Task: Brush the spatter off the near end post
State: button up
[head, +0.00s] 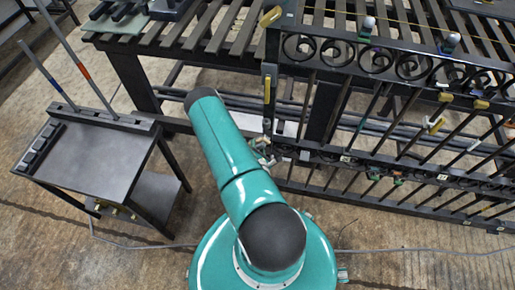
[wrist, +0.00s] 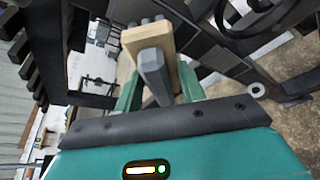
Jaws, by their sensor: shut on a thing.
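The scroll gate (head: 375,62) lies along the right in the head view, with a row of dark scrolls. Its near end post (head: 271,58) is the dark upright bar at its left end. I cannot make out spatter on the post. My gripper (wrist: 158,82) is shut on a brush in the wrist view. The brush has a pale wooden block (wrist: 145,38) and a grey handle part (wrist: 154,72) between the teal fingers. In the head view my gripper (head: 262,152) is small and partly hidden by my arm, close to the post's lower end. Contact between brush and post cannot be told.
A dark slatted bench (head: 185,38) stands behind the gate. A small dark side table (head: 88,158) with two upright rods is at the left. Several clamps and tags sit on the gate bars. A cable (head: 420,250) lies on the floor at the right.

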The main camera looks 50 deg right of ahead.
jog(key=shift+w+d, duration=0.1)
jog(key=shift+d, duration=0.2)
